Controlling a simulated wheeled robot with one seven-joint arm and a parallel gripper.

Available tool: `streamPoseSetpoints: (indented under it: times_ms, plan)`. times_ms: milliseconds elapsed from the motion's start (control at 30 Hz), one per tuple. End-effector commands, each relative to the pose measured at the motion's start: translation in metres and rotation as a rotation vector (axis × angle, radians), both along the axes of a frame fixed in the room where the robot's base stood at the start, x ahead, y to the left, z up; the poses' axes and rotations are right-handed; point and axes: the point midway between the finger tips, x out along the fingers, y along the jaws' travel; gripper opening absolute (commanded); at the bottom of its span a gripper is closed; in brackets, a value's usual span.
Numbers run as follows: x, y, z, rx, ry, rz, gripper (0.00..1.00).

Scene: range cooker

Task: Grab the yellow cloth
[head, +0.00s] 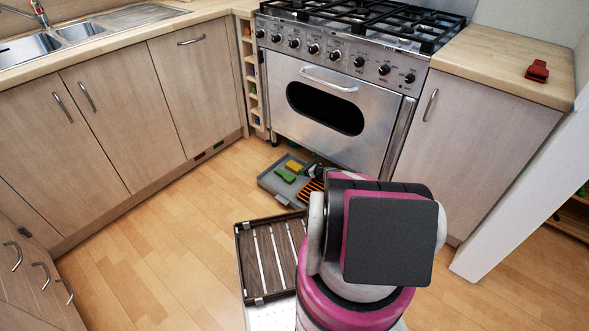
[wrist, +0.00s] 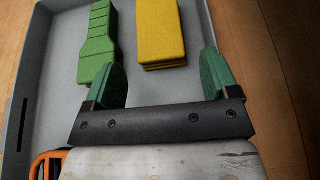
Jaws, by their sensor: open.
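The yellow cloth (wrist: 161,32) looks like a thick folded block and lies in a grey tray (wrist: 38,75). In the head view the cloth (head: 294,166) is small, in the tray (head: 270,181) on the floor in front of the cooker. My gripper (wrist: 162,80) is open and empty in the wrist view, its green fingers spread wide. The cloth lies ahead of the fingers, between their lines but nearer the right one. In the head view my arm hides most of my gripper.
A green object (wrist: 99,45) lies left of the cloth in the tray, ahead of the left finger. An orange-framed item (wrist: 48,162) sits at the tray's near left. The cooker (head: 335,100) stands right behind the tray. Wooden floor (head: 165,235) is clear to the left.

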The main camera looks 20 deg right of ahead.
Motion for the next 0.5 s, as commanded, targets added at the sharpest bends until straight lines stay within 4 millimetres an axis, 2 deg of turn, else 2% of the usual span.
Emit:
streamPoseSetpoints:
  times_ms: [100, 367, 500]
  plan:
    - [0.017, 0.011, -0.009, -0.001, -0.001, 0.004, 0.81]
    - [0.029, 0.021, -0.014, -0.002, -0.001, 0.002, 0.81]
    - [0.043, 0.03, -0.021, -0.002, -0.001, 0.004, 0.81]
